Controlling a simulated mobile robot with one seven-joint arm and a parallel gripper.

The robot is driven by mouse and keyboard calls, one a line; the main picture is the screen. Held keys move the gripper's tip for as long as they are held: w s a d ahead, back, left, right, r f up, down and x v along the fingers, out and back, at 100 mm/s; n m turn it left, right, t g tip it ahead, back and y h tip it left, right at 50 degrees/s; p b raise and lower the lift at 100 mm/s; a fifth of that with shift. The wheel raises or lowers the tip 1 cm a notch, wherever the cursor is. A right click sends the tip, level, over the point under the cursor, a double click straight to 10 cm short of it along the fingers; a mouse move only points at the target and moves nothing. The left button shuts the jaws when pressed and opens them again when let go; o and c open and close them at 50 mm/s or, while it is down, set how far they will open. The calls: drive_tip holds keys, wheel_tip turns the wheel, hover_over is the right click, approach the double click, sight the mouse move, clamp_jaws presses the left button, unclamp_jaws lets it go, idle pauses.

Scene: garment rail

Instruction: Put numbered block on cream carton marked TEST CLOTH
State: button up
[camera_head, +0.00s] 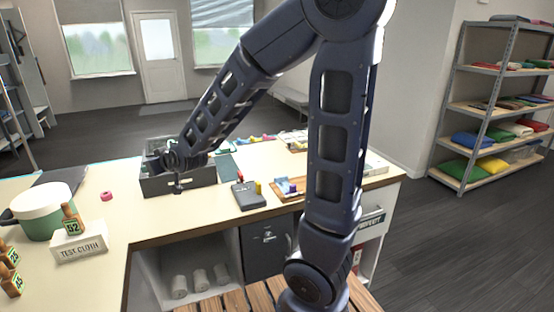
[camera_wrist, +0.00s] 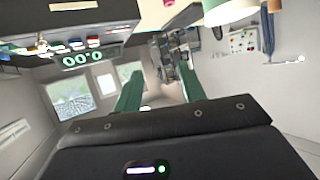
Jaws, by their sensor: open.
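The cream carton marked TEST CLOTH (camera_head: 80,246) sits on the left part of the counter. A wooden block with a green number label, seemingly 52 (camera_head: 72,221), stands upright on top of the carton. Two similar numbered blocks (camera_head: 9,254) are at the left picture edge, partly cut off. My gripper (camera_head: 177,184) is by the dark open box, to the right of the carton and apart from it. In the wrist view my gripper (camera_wrist: 160,92) has its two green fingers spread, with nothing between them.
A dark open box (camera_head: 180,184) stands under my arm's end. A green and white pot (camera_head: 45,212) is behind the carton, with a pink ring (camera_head: 106,196) to its right. A dark device (camera_head: 248,196) and small coloured items lie farther right. Counter right of the carton is clear.

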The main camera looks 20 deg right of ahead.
drive_tip(key=s+d+r+m+g+h, duration=0.1)
drive_tip(key=s+d+r+m+h, duration=0.15)
drive_tip(key=d, duration=0.85)
drive_tip(key=s+d+r+m+g+h, duration=0.1)
drive_tip(key=s+d+r+g+h, duration=0.15)
drive_tip(key=d, duration=0.85)
drive_tip(key=s+d+m+g+h, duration=0.2)
drive_tip(key=s+d, duration=1)
drive_tip(key=s, duration=0.2)
drive_tip(key=shift+s+m+g, duration=0.3)
drive_tip(key=shift+m+g, duration=0.05)
